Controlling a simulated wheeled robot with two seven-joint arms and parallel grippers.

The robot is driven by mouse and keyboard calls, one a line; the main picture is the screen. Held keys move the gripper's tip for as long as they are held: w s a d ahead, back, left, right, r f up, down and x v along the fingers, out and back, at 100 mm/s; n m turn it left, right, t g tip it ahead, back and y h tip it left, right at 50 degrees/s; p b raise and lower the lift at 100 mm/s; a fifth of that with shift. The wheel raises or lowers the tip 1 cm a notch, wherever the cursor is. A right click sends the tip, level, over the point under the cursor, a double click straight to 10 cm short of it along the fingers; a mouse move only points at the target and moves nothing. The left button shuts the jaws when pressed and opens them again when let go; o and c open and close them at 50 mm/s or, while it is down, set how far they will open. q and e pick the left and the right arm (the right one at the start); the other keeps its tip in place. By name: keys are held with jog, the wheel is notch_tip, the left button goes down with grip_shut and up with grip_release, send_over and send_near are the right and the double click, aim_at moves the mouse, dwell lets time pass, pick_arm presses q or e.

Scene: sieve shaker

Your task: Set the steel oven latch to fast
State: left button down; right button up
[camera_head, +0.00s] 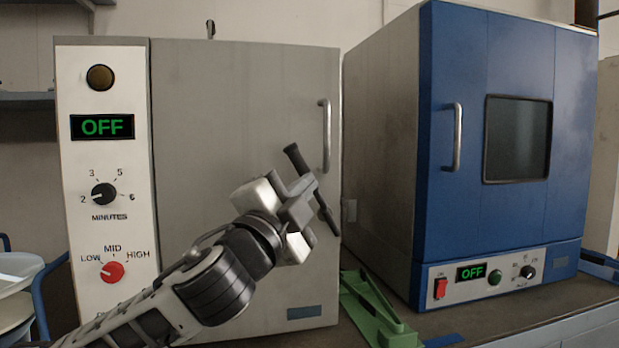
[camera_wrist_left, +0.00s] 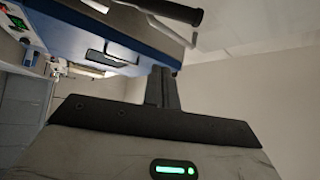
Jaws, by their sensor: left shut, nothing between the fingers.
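The steel oven (camera_head: 235,110) stands at the left in the head view, with a shut door, a door handle (camera_head: 327,135) and a display reading OFF. A dark bar, probably its latch, shows a thick black grip (camera_head: 294,157) in front of the door. My left gripper (camera_head: 308,187) is shut and empty, its tips close to this bar; contact cannot be told. In the left wrist view the shut fingers (camera_wrist_left: 161,85) point towards a black bar (camera_wrist_left: 175,10) and a grey bar (camera_wrist_left: 150,28). No fast mark is readable. My right gripper is out of view.
The steel oven's panel has a black minutes knob (camera_head: 103,194) and a red knob (camera_head: 112,272) marked LOW, MID, HIGH. A blue oven (camera_head: 455,50) stands at the right, its display also OFF. A green bracket-like object (camera_head: 370,305) lies between the ovens.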

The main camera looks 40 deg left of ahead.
aim_at(309, 170)
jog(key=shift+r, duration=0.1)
pick_arm(q)
jog(key=w+a, duration=0.1)
jog(key=w, duration=0.2)
jog(key=w+a+r+p, duration=0.1)
jog(key=w, duration=0.1)
jog(key=w+a+r+p, duration=0.1)
jog(key=w, duration=0.2)
jog(key=shift+w+a+r, duration=0.1)
jog(key=shift+w+a, duration=0.1)
jog(key=shift+w, duration=0.1)
jog(key=shift+s+a+f, duration=0.2)
jog(key=shift+s+a, duration=0.05)
jog(key=shift+a, duration=0.35)
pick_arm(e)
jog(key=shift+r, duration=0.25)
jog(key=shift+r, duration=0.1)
